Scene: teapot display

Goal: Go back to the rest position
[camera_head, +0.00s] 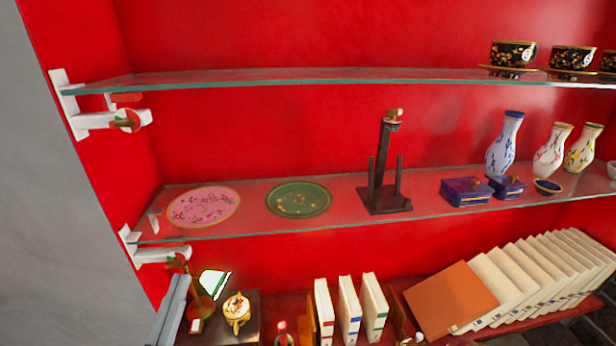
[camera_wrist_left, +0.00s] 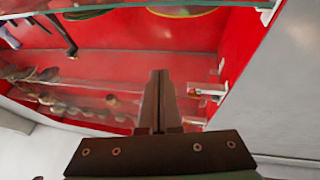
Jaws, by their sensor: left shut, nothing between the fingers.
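My left gripper (camera_wrist_left: 159,76) is in the middle of the left wrist view. Its two dark fingers lie together, shut with nothing between them. The fingers point toward the red-backed display, apart from the plates at the top of that view. In the head view a grey bar at the lower left edge may be part of my left arm, but its fingertips cannot be made out there. My right gripper is in neither view.
Glass shelves (camera_head: 330,77) cross the red wall (camera_head: 290,30). The middle shelf holds a pink plate (camera_head: 204,207), a green plate (camera_head: 299,199), a dark stand (camera_head: 383,170), blue boxes and several vases. Below are a small teapot (camera_head: 237,311) and several books (camera_head: 349,310). White brackets (camera_head: 95,119) stick out at left.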

